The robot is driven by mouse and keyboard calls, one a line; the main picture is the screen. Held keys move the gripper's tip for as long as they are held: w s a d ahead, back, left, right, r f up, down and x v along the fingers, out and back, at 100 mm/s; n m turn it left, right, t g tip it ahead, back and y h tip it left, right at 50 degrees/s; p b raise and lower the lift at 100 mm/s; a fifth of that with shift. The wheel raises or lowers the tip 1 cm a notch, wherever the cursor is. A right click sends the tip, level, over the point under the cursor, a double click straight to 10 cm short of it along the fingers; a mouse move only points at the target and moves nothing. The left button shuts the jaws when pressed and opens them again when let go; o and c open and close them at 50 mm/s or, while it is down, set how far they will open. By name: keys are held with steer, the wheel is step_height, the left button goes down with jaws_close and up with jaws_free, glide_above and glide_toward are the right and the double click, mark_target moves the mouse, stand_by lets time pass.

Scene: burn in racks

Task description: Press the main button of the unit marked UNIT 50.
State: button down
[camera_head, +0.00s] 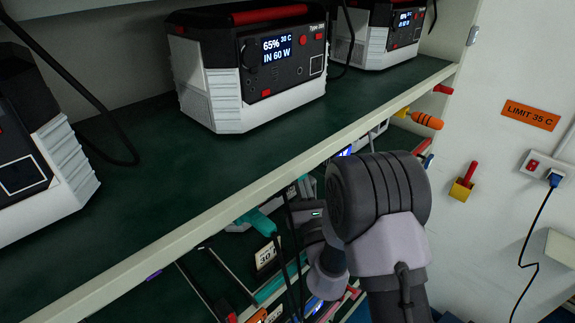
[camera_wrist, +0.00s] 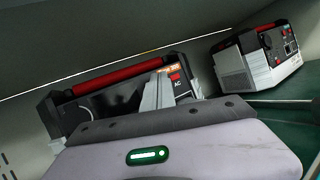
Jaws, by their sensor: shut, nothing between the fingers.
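In the wrist view, a dark unit with a red handle (camera_wrist: 120,75) is straight ahead. An orange label (camera_wrist: 169,69) sits at its upper right; its text is too small to read surely. A small red patch (camera_wrist: 175,76) and the letters AC show below the label. My gripper (camera_wrist: 159,84) is shut and empty, its fingers in front of this unit's face and hiding part of it. I cannot tell whether they touch it. The unit's main button is not clearly seen. In the head view, my arm reaches to the lower shelf and the fingertips are hidden.
A second unit (camera_wrist: 262,60) stands at right in the wrist view. In the head view, a unit reading 65% (camera_head: 285,60) and others stand on the upper shelf, whose pale front edge (camera_head: 240,200) runs close to my arm. Cables and tools crowd the lower shelf.

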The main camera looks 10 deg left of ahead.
steer(key=shift+w+a, duration=0.1)
steer(key=shift+a, duration=0.05)
steer(key=shift+w+a, duration=0.2)
stand_by(0.3)
steer(key=shift+w+a+p, duration=0.15)
steer(key=shift+a+p, duration=0.1)
steer(key=shift+p, duration=0.15)
stand_by(0.4)
stand_by(0.4)
steer(key=shift+s+d+b, duration=0.45)
steer(key=shift+d+b, duration=0.1)
steer(key=shift+b, duration=0.05)
